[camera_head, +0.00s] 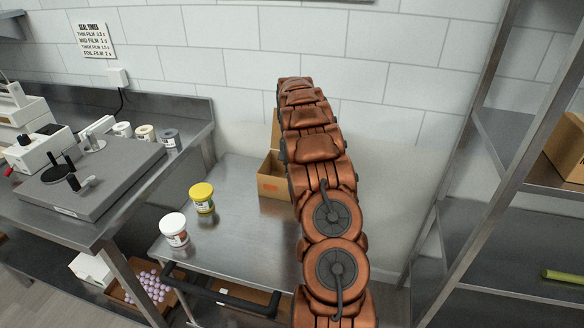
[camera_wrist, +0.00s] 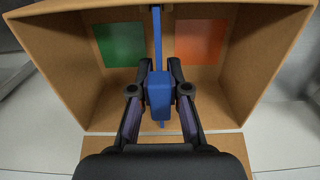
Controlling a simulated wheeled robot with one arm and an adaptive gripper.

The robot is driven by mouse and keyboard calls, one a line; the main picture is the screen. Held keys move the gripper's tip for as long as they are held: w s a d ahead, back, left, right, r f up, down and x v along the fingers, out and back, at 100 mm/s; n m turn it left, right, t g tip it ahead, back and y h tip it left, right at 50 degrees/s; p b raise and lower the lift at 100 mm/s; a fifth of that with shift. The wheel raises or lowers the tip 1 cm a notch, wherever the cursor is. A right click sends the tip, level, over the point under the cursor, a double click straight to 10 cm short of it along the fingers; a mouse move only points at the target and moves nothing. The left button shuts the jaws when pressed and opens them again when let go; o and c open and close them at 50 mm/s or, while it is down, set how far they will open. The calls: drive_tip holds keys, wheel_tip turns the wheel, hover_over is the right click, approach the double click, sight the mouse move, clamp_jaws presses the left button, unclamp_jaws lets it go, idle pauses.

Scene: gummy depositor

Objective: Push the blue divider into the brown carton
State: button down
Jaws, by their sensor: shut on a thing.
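The brown carton (camera_head: 272,186) stands on the steel table, partly hidden behind my arm in the head view. In the wrist view the carton (camera_wrist: 250,70) fills most of the picture and is open towards me. A green patch and an orange patch show inside it. The blue divider (camera_wrist: 158,88) is upright and seen edge-on between the two patches, with its thicker part between my fingers. My gripper (camera_wrist: 160,92) is shut on the divider at the carton's opening. How deep the divider sits in the carton is hard to tell. The head view hides my gripper behind my arm.
A yellow-lidded jar (camera_head: 203,197) and a white-lidded jar (camera_head: 174,229) stand on the table (camera_head: 240,240) left of the carton. A workbench (camera_head: 100,195) with machines is at the left. A metal shelf rack (camera_head: 470,150) is at the right.

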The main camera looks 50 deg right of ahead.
drive_tip(key=shift+f, duration=0.6)
drive_tip(key=shift+f+b, duration=0.3)
drive_tip(key=c, duration=1.1)
unclamp_jaws()
drive_tip(key=shift+o, duration=0.2)
drive_tip(key=shift+r, duration=0.15)
wheel_tip(320, 180, up, 12)
drive_tip(key=shift+f, duration=0.1)
